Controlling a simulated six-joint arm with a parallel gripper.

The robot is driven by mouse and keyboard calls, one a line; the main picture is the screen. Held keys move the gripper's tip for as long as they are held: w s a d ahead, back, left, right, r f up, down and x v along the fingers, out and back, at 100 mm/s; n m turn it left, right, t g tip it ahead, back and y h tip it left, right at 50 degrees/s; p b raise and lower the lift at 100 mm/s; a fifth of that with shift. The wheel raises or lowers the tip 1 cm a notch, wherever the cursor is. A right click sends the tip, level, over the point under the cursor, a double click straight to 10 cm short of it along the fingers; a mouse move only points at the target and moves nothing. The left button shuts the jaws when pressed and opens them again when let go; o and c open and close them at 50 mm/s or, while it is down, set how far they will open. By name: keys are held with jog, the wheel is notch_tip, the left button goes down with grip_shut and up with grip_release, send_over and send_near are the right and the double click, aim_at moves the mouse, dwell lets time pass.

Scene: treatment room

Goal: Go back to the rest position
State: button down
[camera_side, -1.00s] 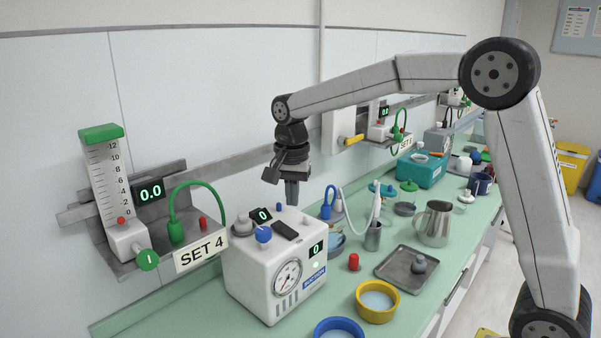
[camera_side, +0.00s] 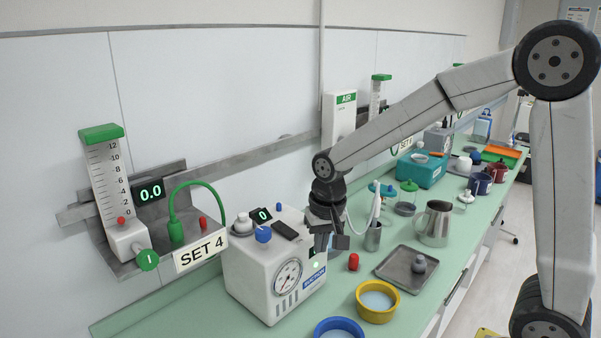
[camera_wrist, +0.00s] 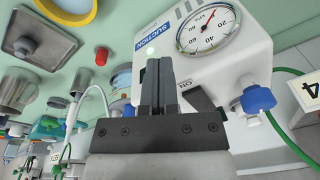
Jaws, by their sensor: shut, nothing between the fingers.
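My gripper (camera_side: 322,243) is shut and empty. In the side view it points down beside the right front of the white suction unit (camera_side: 258,283), in front of part of its display. In the wrist view the shut fingers (camera_wrist: 158,85) stand in front of the suction unit (camera_wrist: 243,65), with its round gauge above right. I cannot tell whether the fingers touch the unit.
A red-capped item (camera_side: 354,262), a yellow bowl (camera_side: 377,312), a grey tray (camera_side: 393,277) and a steel jug (camera_side: 434,225) stand to the right. The flowmeter panel (camera_side: 118,265) is on the wall at left. Above the counter there is free room.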

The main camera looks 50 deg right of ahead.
jog(key=s+f+n+t, duration=0.1)
jog(key=s+f+n, duration=0.4)
jog(key=s, duration=0.5)
jog(key=shift+s+f+n, duration=0.25)
jog(key=shift+f+n, duration=0.15)
jog(key=shift+f, duration=0.3)
